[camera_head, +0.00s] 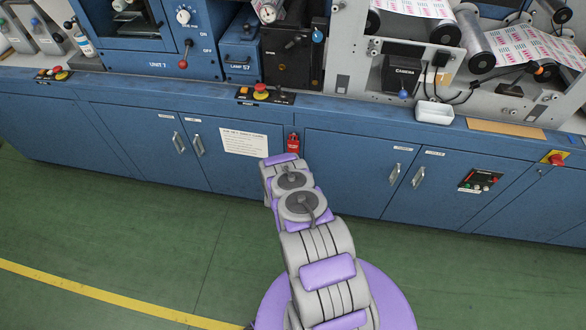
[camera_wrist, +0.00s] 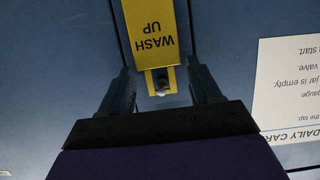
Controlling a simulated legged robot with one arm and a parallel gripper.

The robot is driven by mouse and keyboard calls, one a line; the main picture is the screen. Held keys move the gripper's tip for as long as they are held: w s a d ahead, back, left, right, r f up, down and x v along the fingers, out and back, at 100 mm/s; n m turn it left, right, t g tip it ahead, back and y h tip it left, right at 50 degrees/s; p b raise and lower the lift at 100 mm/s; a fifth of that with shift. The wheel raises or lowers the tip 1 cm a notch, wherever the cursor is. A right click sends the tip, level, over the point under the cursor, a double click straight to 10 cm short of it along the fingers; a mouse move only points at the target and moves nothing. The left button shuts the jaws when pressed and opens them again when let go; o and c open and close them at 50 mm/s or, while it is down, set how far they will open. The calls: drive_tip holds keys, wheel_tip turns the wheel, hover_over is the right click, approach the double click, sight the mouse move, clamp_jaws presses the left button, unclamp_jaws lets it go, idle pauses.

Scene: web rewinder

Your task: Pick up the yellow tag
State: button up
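The two dark fingers stand apart, one on each side, with visible gaps to the tag. My gripper is open and holds nothing. How far the fingertips are from the cabinet is hard to tell. In the head view I cannot see the tag or my gripper; my arm covers that area.
A white notice (camera_head: 243,140) is on the cabinet, also in the wrist view (camera_wrist: 292,90). A red tag (camera_head: 293,142) hangs beside my arm. Door handles (camera_head: 418,177) stick out. A white tray (camera_head: 434,112) sits on the ledge above. The green floor (camera_head: 120,235) is clear.

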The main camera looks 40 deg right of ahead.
drive_tip(key=c, duration=0.7)
